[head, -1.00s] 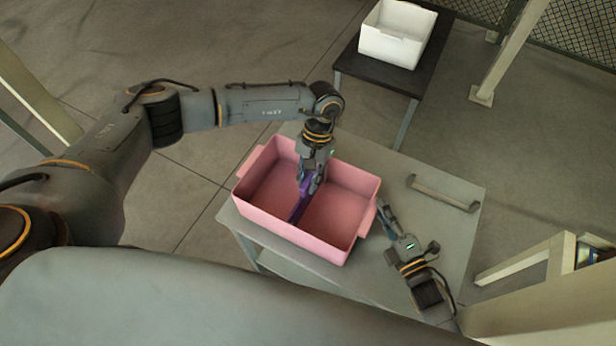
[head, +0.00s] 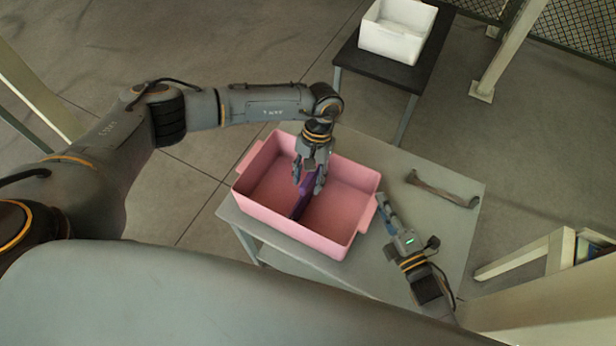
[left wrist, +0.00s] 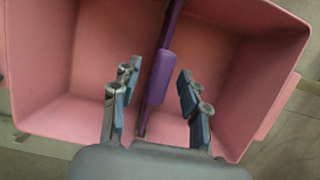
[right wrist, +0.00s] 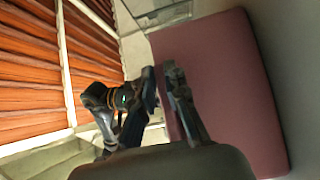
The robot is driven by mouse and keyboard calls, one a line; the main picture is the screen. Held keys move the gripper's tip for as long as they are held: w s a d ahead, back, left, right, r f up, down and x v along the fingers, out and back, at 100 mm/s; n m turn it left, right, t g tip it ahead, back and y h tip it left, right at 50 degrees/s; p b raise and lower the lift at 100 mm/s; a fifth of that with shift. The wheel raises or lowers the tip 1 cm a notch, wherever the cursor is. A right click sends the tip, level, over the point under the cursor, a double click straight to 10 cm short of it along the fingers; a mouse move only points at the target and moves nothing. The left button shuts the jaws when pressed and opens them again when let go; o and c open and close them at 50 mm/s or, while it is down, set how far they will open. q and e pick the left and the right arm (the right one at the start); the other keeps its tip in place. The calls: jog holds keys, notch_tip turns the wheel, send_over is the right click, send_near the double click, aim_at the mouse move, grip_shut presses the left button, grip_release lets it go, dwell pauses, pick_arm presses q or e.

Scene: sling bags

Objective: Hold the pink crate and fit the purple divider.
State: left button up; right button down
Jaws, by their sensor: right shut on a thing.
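The pink crate (head: 335,245) stands open on a grey table. The purple divider (head: 299,207) stands upright inside it, running across the middle between the long walls; its raised tab (left wrist: 160,78) shows in the left wrist view. My left gripper (head: 308,187) reaches down over the crate with its fingers open, one on each side of the divider's tab and apart from it. My right gripper (head: 384,207) is at the crate's right end, shut on the handle (head: 367,213); its exact contact is partly hidden. The crate's pink wall (right wrist: 230,90) fills much of the right wrist view.
A white bin (head: 397,32) stands on a dark table (head: 425,60) at the back. A pale wooden frame (head: 530,260) is at the lower right.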

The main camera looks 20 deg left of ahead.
jog(key=shift+f, duration=0.1)
pick_arm(q)
jog(key=v, duration=1.2)
pick_arm(e)
jog(key=c, duration=1.3)
grip_release()
jog(key=shift+s, duration=0.1)
jog(key=v, duration=1.2)
pick_arm(q)
jog(key=shift+s, duration=0.1)
